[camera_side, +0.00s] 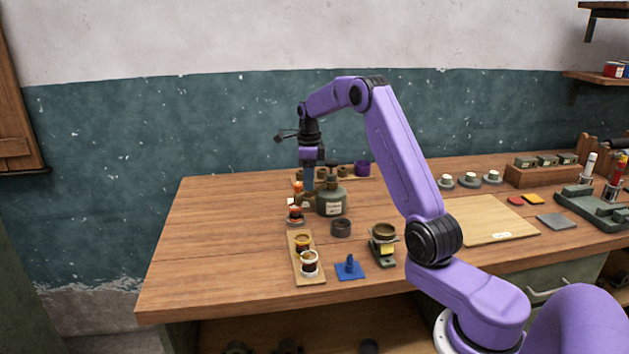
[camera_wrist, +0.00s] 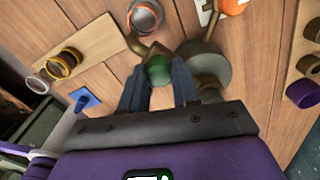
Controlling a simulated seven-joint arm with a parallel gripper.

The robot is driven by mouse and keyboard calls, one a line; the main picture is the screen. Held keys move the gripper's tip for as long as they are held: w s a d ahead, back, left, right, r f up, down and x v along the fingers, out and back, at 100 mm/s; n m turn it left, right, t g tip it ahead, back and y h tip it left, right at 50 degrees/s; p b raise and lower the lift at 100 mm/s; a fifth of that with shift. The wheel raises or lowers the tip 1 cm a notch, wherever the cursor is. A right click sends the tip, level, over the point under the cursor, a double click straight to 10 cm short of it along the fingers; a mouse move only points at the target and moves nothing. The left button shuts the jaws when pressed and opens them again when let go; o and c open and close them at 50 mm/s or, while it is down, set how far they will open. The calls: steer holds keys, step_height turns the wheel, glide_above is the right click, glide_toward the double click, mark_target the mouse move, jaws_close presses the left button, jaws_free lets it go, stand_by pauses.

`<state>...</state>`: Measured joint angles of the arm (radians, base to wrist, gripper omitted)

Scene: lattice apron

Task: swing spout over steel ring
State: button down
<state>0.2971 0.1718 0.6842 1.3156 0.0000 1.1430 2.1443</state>
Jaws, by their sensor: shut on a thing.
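A grey-green canister (camera_side: 331,203) stands on the bench and also shows in the wrist view (camera_wrist: 208,66). A brass spout (camera_wrist: 146,49) shows beside it, with a green grip (camera_wrist: 158,70) behind its tip. My gripper (camera_wrist: 158,84) is shut on this green grip; in the side view my gripper (camera_side: 307,187) is just left of the canister. The steel ring (camera_wrist: 145,18) lies past the spout tip. The tip appears close to the ring's near rim, and I cannot tell whether it overhangs it. In the side view the ring (camera_side: 295,220) seems to sit left of the canister.
A wooden strip (camera_side: 297,265) with yellow and white pots lies in front, beside a blue pad (camera_side: 350,271). A dark pot (camera_side: 341,230) stands near the canister. More pots stand on a rack behind. The bench's left side (camera_side: 220,230) is clear.

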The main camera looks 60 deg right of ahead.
steer(key=shift+w+d+r+m, duration=0.1)
steer(key=shift+w+d+m, duration=0.1)
steer(key=shift+w+m, duration=0.55)
steer(key=c, duration=0.8)
jaws_free()
steer(key=shift+s, duration=0.1)
step_height(320, 180, up, 17)
steer(key=shift+r, duration=0.15)
stand_by(0.4)
